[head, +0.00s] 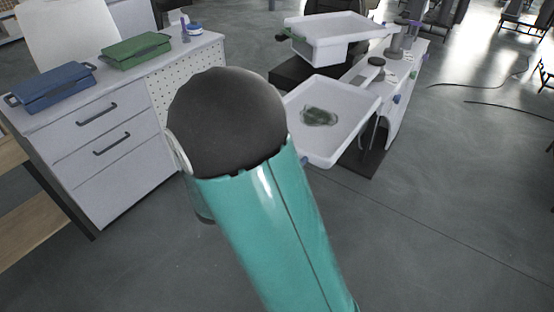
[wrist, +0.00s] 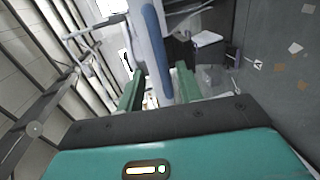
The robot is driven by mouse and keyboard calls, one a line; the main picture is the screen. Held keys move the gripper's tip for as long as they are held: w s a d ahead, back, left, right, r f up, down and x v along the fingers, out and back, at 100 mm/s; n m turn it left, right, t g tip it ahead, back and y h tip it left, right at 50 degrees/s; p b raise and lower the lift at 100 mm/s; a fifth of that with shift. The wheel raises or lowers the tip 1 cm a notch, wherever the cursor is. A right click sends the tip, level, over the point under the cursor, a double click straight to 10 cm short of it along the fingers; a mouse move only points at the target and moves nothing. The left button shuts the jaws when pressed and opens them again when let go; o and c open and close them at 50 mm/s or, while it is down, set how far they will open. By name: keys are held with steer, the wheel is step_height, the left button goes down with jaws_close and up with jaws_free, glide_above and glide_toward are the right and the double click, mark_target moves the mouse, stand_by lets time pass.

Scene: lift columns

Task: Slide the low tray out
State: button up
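The low tray (head: 352,104) is a shallow white tray on the lift column unit, below a second white tray. A dark green patch or item (head: 319,116) lies in it. My teal arm with its dark round joint covers its left side in the head view. My gripper is hidden there. In the wrist view my gripper (wrist: 159,88) has its two green fingers apart. A blue bar (wrist: 155,35) along a pale surface shows in the gap between them, probably a tray handle. I cannot tell if the bar is between the fingertips or beyond them.
The upper white tray (head: 335,28) overhangs the low one. A white bench with small knobs (head: 396,98) stands right of them. A drawer cabinet (head: 110,135) with a blue box (head: 54,87) and a green box (head: 135,50) stands left. Grey floor (head: 450,200) is clear at right.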

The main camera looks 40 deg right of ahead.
steer(key=v, duration=0.6)
stand_by(0.3)
steer(key=s+r+m+g+y, duration=0.4)
steer(key=s+g+y, duration=0.15)
steer(key=s, duration=0.55)
steer(key=s+a+r+t+y, duration=0.3)
steer(key=a+r+t+y, duration=0.2)
steer(key=a+r+y, duration=0.4)
steer(key=shift+s+a+t, duration=0.25)
steer(key=shift+a+t, duration=0.1)
steer(key=shift+a, duration=0.6)
steer(key=shift+d+r, duration=0.1)
steer(key=shift+d, duration=0.05)
